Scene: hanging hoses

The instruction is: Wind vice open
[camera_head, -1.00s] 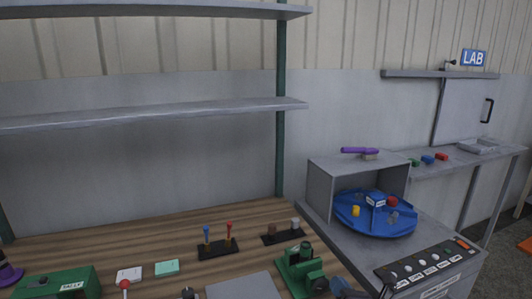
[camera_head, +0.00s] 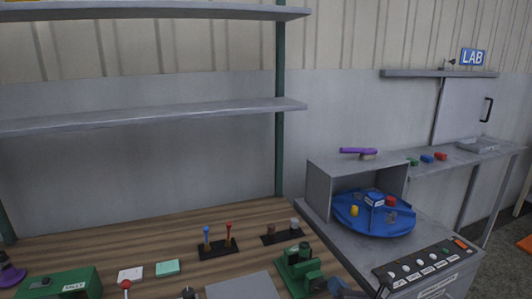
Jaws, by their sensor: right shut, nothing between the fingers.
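The green vice (camera_head: 296,266) stands at the right end of the wooden bench, near the bottom of the head view. Its front part and handle are partly cut off or hidden at the lower edge, so its jaw gap cannot be judged. My right gripper (camera_head: 336,286) shows as a small grey-blue shape just right of the vice's front end, at the bottom edge. It is shut and empty. Whether it touches the vice cannot be told. My left gripper is not in view.
On the wooden bench (camera_head: 120,238) stand a rack with blue and red handles (camera_head: 218,248), a dark tray (camera_head: 283,236) and a green box (camera_head: 62,284). A blue turntable (camera_head: 345,219) sits on the grey cabinet at right. Shelves (camera_head: 160,115) hang above the bench.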

